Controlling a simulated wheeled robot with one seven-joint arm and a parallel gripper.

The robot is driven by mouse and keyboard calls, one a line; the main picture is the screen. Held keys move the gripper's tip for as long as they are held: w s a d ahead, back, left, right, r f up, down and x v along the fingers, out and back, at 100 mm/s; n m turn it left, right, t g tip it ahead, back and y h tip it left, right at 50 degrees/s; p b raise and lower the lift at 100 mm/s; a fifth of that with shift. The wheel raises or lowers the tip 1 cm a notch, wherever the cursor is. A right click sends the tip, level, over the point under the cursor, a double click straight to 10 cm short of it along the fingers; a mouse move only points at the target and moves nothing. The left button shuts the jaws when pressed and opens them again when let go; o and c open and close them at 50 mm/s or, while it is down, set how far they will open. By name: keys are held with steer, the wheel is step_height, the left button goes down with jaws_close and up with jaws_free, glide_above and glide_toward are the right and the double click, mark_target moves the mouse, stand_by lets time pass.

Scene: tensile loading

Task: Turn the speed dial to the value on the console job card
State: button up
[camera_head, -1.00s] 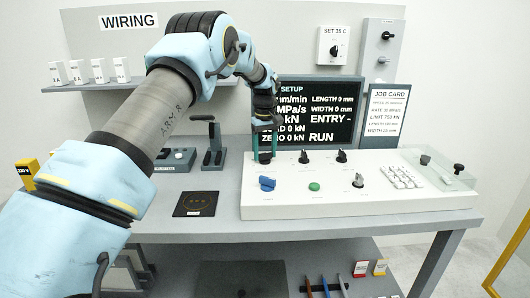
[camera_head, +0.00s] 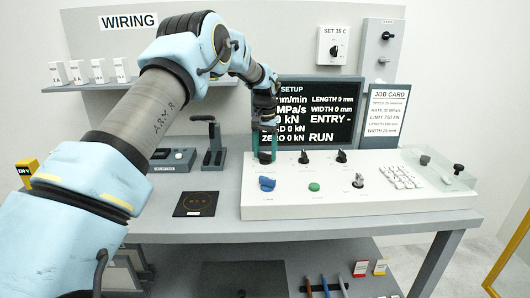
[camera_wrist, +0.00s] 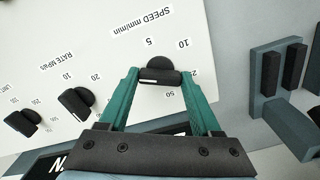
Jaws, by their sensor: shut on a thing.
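The speed dial (camera_wrist: 160,72) is a black knob with a crossbar on the white console (camera_head: 400,207). It sits under the label SPEED mm/min in the wrist view, with 5, 10 and 50 around it and another mark partly hidden by a finger. A pale line shows on the crossbar's near edge; I cannot tell which value it points to. My gripper (camera_wrist: 161,80) has its green fingers shut on the crossbar's two ends.
The rate dial (camera_wrist: 76,102) and another dial (camera_wrist: 22,122) are beside the speed dial. A blue knob (camera_head: 267,183), a green button (camera_head: 314,187) and a keypad (camera_head: 399,177) are on the console. A dark screen (camera_head: 325,125) stands close behind my gripper.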

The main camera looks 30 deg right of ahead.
steer(key=shift+m, duration=0.4)
steer(key=o, duration=1.4)
step_height(320, 180, up, 11)
steer(key=b, duration=0.2)
steer(key=shift+f+b, duration=0.1)
steer(key=shift+b, duration=0.25)
